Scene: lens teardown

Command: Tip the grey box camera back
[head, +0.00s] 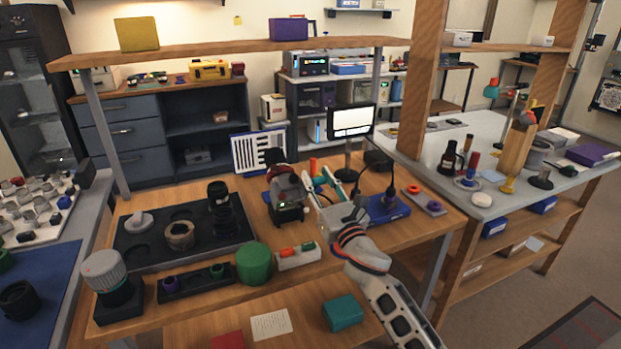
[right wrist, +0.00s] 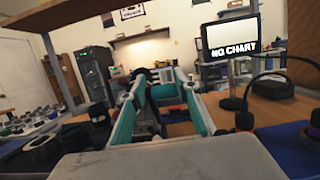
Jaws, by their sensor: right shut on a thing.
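The grey box camera (head: 287,188) is at the middle of the wooden workbench, with a grey rounded body over a dark base that carries a small green light. I cannot tell how far it is tilted. My right gripper (head: 309,178) reaches in from the lower right, its teal fingers at the camera's right side. In the right wrist view my right gripper (right wrist: 160,80) points away, its fingers on either side of a dark shape at the tips. It is shut on what looks like the camera; the contact is partly hidden. My left gripper is out of view.
A black tray (head: 150,261) with round parts lies left of the camera. A green cylinder (head: 253,264) and a white block (head: 298,258) stand in front. A lit screen (head: 352,120) stands behind on the right. A blue device (head: 388,209) with cables is close right of my gripper.

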